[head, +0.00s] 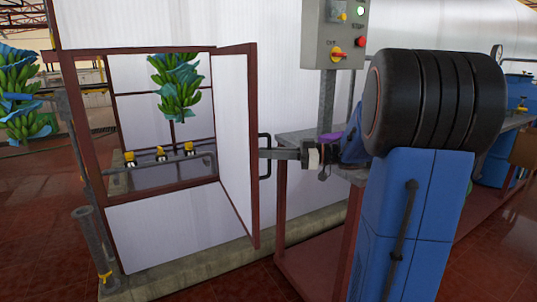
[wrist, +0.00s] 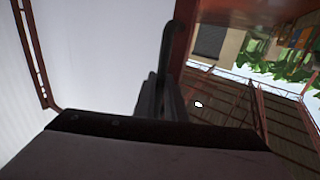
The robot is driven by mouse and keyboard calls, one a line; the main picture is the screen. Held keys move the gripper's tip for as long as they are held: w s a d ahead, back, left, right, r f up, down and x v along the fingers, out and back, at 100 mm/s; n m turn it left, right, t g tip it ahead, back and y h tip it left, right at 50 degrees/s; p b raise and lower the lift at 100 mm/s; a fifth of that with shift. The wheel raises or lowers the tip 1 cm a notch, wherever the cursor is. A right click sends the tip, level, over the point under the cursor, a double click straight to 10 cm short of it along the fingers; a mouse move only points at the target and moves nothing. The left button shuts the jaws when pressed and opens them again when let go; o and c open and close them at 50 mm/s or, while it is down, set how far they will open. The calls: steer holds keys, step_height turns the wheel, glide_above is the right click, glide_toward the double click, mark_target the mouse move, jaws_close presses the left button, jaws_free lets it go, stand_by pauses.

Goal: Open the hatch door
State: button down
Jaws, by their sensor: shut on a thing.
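The hatch door (head: 234,125) is a white panel in a red-brown frame. In the head view it stands swung out from the wall opening, well open. A dark bar handle (head: 264,138) sits on its right-hand face. My gripper (head: 267,154) comes in from the right and is shut on the handle. In the wrist view the dark handle (wrist: 176,45) rises from between the fingers of my gripper (wrist: 160,98), and the white door panel (wrist: 95,55) fills the left side. The fingers' far side is hidden.
Through the opening hangs a green banana bunch (head: 177,85) above several yellow-topped fittings (head: 160,152). A grey control box (head: 334,35) on a post and a table (head: 325,205) stand right of the door. A low concrete curb (head: 205,260) runs below the wall.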

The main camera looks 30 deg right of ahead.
steer(key=c, duration=2.1)
jaws_free()
steer(key=shift+v, duration=3.75)
